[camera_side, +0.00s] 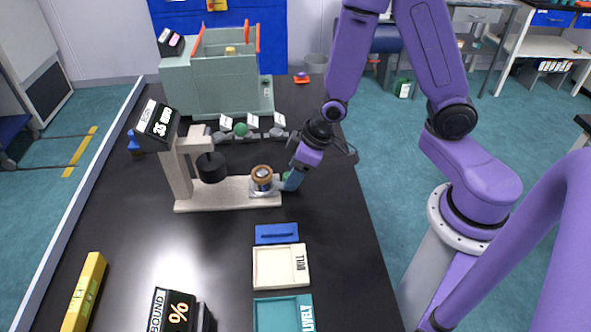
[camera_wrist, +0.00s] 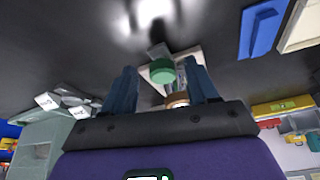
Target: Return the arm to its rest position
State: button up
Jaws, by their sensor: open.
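My gripper (camera_side: 289,184) is low over the black bench, at the right end of the rheometer's pale base (camera_side: 225,195). In the wrist view my gripper (camera_wrist: 162,76) has its two dark blue fingers apart, with a green round knob (camera_wrist: 162,71) showing between them. I cannot tell whether the fingers touch the knob. A copper-brown ring on a silver cup (camera_side: 262,179) sits on the base just left of my gripper. A black cylinder (camera_side: 211,168) hangs from the rheometer's arm, left of the cup.
A green-grey machine with orange handles (camera_side: 215,80) stands at the back. A rack with cards and a green knob (camera_side: 240,130) is behind the rheometer. A blue tray (camera_side: 277,233), cream tray (camera_side: 281,267) and teal tray (camera_side: 283,313) lie in front. The bench's right side is clear.

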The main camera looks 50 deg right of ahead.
jog(key=shift+s+r, duration=0.2)
jog(key=shift+s, duration=0.3)
jog(key=s+d+r+n+g+h, duration=0.1)
jog(key=s+r+n, duration=0.2)
jog(key=s+r, duration=0.4)
jog(key=s+d+r+n+g, duration=0.2)
jog(key=s+r, duration=0.5)
jog(key=s, duration=0.5)
jog(key=shift+n+g+h, duration=0.3)
jog(key=shift+n+h, duration=0.1)
jog(key=shift+n, duration=0.4)
jog(key=shift+w, duration=0.1)
